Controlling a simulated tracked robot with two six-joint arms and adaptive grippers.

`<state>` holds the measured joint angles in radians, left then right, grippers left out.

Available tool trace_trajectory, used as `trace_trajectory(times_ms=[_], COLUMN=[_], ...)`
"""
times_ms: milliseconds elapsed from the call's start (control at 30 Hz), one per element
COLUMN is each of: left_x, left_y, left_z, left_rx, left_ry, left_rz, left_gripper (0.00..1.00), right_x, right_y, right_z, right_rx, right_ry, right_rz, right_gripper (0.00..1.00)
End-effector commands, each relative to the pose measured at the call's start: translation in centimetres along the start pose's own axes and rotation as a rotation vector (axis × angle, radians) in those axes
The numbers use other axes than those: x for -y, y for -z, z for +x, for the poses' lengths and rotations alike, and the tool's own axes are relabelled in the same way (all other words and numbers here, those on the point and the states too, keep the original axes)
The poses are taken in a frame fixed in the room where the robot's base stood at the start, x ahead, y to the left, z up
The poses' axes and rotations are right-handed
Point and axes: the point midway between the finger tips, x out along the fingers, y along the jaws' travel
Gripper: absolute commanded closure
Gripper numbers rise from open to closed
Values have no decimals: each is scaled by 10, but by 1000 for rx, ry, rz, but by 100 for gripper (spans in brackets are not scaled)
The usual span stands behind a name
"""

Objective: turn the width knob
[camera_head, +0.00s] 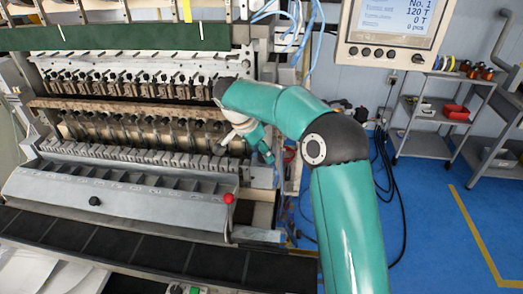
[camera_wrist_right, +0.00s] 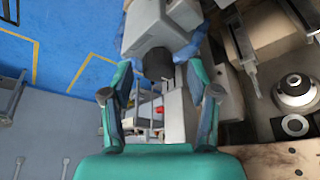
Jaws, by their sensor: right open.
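A dark, round, knob-like part (camera_wrist_right: 158,63) on a grey block shows in the right wrist view, near the upper middle; it looks like the width knob, but no label shows. My right gripper (camera_wrist_right: 158,82) is open, with one teal finger on each side of this part in the picture. I cannot tell whether the fingers touch it. In the head view my right gripper (camera_head: 266,152) is at the right end of the coil winder (camera_head: 130,180), tilted downward and partly hidden by its own wrist. The knob cannot be made out there. My left gripper is out of view.
A red ball-topped lever (camera_head: 229,198) stands at the winder's front right. The display panel (camera_head: 393,25) hangs above and right of my arm. Cables (camera_head: 385,175) hang behind the arm. A grey shelf cart (camera_head: 432,118) stands right, with open blue floor before it.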

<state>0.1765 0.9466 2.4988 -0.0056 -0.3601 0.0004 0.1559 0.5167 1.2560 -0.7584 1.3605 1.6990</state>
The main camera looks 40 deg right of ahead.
Motion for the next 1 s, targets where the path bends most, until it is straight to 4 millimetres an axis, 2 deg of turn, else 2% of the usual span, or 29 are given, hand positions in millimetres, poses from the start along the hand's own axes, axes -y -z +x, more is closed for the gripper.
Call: trace_trajectory(times_ms=[333,700,1000], left_x=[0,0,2], left_y=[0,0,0], left_z=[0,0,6], left_rx=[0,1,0], left_ry=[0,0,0], left_rz=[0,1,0], left_gripper=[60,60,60], right_x=[0,2,0], right_y=[0,2,0], right_z=[4,5,5], right_rx=[0,0,-1], right_ry=[0,2,17], right_rz=[0,-1,-31], right_gripper=[40,99,99])
